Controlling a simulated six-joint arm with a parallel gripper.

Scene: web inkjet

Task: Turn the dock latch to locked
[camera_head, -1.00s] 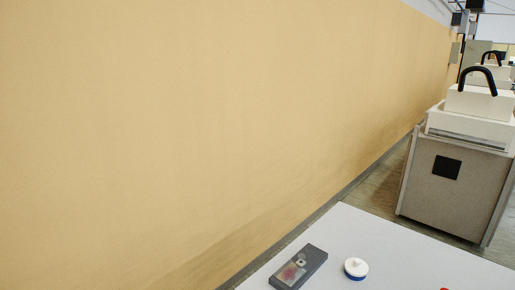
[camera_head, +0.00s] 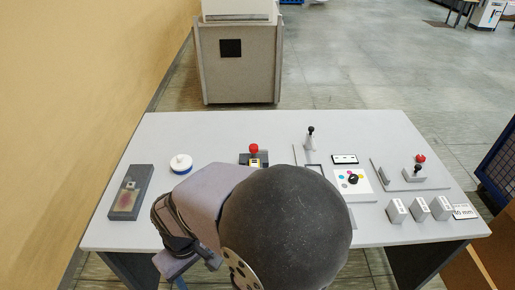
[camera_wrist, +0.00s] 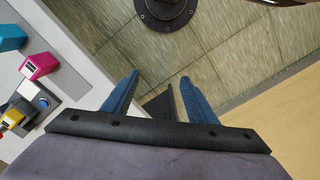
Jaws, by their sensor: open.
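My gripper (camera_wrist: 159,75) is open and empty in the wrist view, with its two blue fingers spread over the floor beside the table's edge. In the head view its end shows low at the left, by the table's near edge, partly covered by my arm. I cannot tell for sure which part is the dock latch. A small dark unit with a red knob (camera_head: 253,149) and yellow label stands mid-table. At the right, a grey bracket holds a black-knobbed lever (camera_head: 418,168). A grey part with a blue round knob (camera_wrist: 41,101) shows in the wrist view.
On the table (camera_head: 220,128) are a grey tray (camera_head: 143,172), a white-blue round cap (camera_head: 181,164), a color-dot plate (camera_head: 342,183) and several grey blocks (camera_head: 397,211). Cyan (camera_wrist: 9,37) and magenta (camera_wrist: 38,65) blocks show in the wrist view. My arm covers the table's near middle.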

